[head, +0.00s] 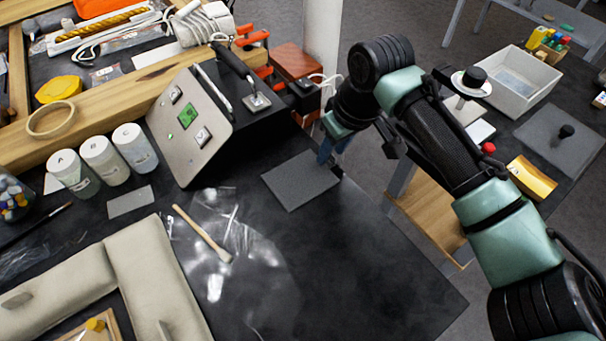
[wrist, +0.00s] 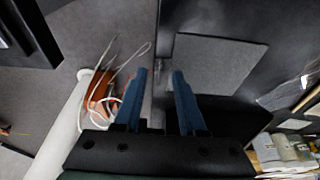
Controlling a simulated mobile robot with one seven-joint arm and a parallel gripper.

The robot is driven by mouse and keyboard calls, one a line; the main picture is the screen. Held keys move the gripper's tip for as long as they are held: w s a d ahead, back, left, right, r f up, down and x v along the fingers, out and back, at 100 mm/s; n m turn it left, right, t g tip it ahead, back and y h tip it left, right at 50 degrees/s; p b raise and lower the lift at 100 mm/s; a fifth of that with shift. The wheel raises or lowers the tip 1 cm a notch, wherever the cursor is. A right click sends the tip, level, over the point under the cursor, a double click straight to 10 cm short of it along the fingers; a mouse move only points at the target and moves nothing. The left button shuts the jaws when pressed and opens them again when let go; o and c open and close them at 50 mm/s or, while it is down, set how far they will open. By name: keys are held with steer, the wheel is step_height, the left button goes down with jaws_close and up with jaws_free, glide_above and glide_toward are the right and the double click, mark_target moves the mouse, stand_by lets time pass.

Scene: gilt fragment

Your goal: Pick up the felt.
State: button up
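A flat grey square sheet, which looks like the felt (head: 300,180), lies on the black worktop near its right edge. It also shows in the wrist view (wrist: 218,62), to the right of the fingers. My gripper (head: 326,157) has blue fingers and is beside the felt's upper right corner in the head view. In the wrist view my gripper (wrist: 159,73) is open, with an empty gap between its fingers. The gap lies over the worktop edge, just left of the felt. I cannot tell how high the fingertips are above the worktop.
A tilted control panel (head: 188,117) stands left of the felt. A white post (head: 322,40) and an orange-brown box (head: 296,62) are behind. A wooden-handled brush (head: 202,233) and clear film lie to the left. The worktop (head: 365,275) in front of the felt is clear.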

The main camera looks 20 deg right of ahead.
jaws_close()
stand_by(0.5)
